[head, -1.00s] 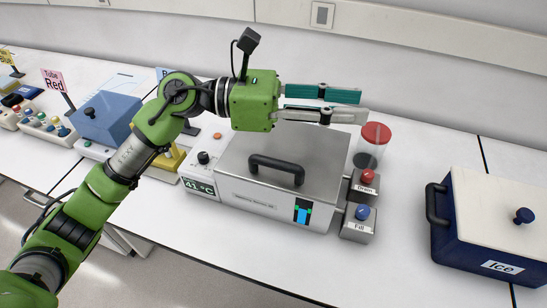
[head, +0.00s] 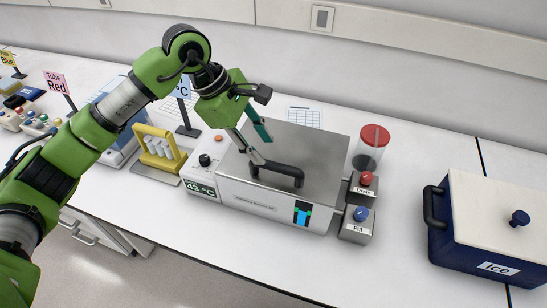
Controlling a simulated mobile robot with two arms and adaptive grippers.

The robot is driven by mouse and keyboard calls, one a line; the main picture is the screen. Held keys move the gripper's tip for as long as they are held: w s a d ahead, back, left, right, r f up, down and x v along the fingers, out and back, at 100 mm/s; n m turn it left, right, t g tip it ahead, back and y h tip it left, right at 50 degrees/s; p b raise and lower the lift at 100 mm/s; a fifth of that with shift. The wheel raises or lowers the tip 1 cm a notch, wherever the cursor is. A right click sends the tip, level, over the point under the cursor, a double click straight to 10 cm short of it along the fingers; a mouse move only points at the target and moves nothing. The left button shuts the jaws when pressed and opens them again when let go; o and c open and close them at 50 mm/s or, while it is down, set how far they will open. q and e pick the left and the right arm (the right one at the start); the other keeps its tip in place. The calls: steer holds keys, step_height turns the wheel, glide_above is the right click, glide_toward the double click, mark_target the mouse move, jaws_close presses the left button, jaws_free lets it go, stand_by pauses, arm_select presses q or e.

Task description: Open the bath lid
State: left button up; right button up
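The water bath (head: 265,207) is a white box with a display reading 43 °C. Its grey metal lid (head: 310,148) lies flat and closed on top. A black bar handle (head: 285,170) stands on the lid near its front edge. My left gripper (head: 264,151) points down over the left part of the lid. Its two fingers are apart with nothing visible between them. The nearer fingertip is close to the handle's left end; I cannot tell whether it touches. My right gripper is out of view.
Drain (head: 366,182) and Fill (head: 359,222) button boxes stand right of the bath, with a red-capped clear jar (head: 371,148) behind. A yellow tube rack (head: 160,150) is at left. A blue ice box (head: 490,235) stands at right, with free table between.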

mark_target(275, 164)
arm_select(q)
steer(key=p+x, duration=0.1)
steer(key=x, duration=0.6)
steer(key=shift+d+f+p, duration=0.1)
steer(key=shift+f+p, duration=0.1)
steer(key=shift+p, duration=0.1)
jaws_close()
